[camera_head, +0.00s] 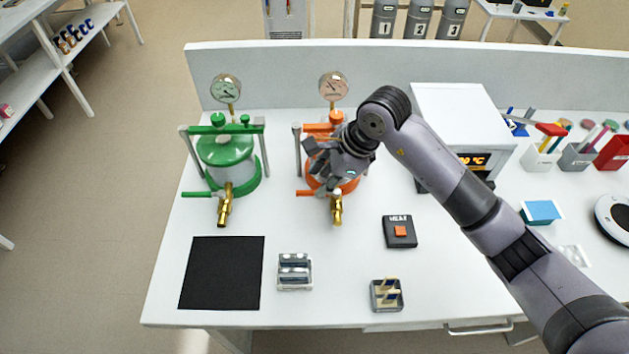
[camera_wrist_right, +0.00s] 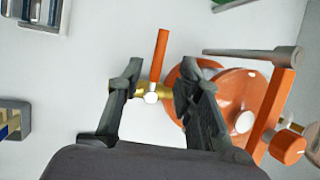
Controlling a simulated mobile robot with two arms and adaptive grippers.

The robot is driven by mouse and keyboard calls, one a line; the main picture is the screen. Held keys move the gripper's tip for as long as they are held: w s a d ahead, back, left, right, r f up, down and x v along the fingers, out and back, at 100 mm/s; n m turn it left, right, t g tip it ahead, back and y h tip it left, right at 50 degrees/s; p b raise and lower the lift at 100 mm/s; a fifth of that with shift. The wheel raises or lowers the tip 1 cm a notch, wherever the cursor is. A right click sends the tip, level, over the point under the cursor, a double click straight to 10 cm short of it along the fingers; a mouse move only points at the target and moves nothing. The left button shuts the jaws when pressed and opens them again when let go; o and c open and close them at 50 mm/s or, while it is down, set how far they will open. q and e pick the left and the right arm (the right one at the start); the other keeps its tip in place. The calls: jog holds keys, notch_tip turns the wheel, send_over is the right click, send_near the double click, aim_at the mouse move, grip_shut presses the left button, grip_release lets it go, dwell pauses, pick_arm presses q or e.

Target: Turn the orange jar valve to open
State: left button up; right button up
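The orange jar (camera_head: 345,185) stands on the white bench, partly hidden behind my right arm and gripper. Its brass spout (camera_head: 337,210) points toward the front edge. The orange valve handle (camera_head: 305,193) sticks out sideways to the left of the spout; it also shows in the right wrist view (camera_wrist_right: 160,55). My right gripper (camera_head: 320,162) is over the front left of the jar. In the right wrist view its fingers (camera_wrist_right: 157,76) are spread, with the brass valve and handle base seen between the tips and no clear grip. My left gripper is out of view.
A green jar (camera_head: 228,150) with its own valve stands to the left. The heat button box (camera_head: 400,232), a black mat (camera_head: 222,273), a metal holder (camera_head: 295,271) and a small tray (camera_head: 386,296) lie in front. A white oven (camera_head: 460,110) stands right.

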aim_at(311, 191)
jog(key=shift+p+x, duration=0.45)
jog(key=shift+x, duration=1.9)
grip_shut()
